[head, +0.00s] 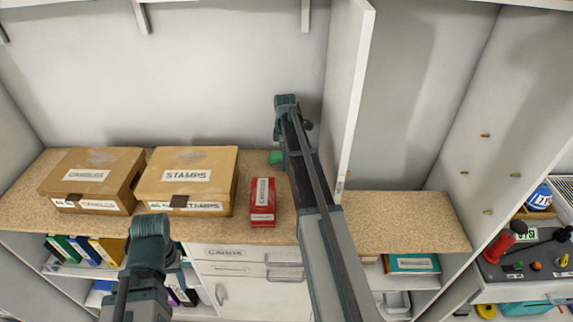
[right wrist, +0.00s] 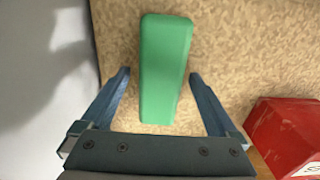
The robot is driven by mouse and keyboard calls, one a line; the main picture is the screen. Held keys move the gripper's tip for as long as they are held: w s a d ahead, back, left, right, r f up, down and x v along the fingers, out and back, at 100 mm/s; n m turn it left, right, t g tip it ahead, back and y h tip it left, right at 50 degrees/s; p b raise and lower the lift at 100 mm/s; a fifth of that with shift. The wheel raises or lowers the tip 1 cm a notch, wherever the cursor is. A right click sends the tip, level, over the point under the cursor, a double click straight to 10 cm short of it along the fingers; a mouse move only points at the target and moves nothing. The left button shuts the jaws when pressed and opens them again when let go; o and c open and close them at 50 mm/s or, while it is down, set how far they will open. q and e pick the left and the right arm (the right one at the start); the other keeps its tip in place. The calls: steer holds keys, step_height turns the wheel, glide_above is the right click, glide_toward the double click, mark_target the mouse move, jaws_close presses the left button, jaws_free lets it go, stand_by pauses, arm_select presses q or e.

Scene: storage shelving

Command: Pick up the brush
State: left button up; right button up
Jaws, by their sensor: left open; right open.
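A green, block-shaped object (right wrist: 166,65), which I take to be the brush, lies on the speckled countertop. It also shows as a small green patch in the head view (head: 276,157), partly hidden by my right arm. My right gripper (right wrist: 159,76) is open in the right wrist view. The near part of the block is between its two fingers, with a gap on each side. In the head view the right gripper's fingers are hidden. My left gripper (head: 151,232) is at the lower left, in front of the counter edge, open and away from the block.
A red box (head: 262,203) stands near the block; it also shows in the right wrist view (right wrist: 285,135). Two cardboard boxes, candles (head: 88,182) and stamps (head: 186,178), sit farther left. A white upright panel (head: 346,95) stands right of my right arm. Bare countertop (head: 410,215) lies beyond it.

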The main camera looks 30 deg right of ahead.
steer(key=shift+r, duration=0.1)
steer(key=shift+c, duration=0.3)
steer(key=c, duration=1.4)
steer(key=shift+c, duration=0.2)
step_height(320, 180, up, 10)
steer(key=p, duration=1)
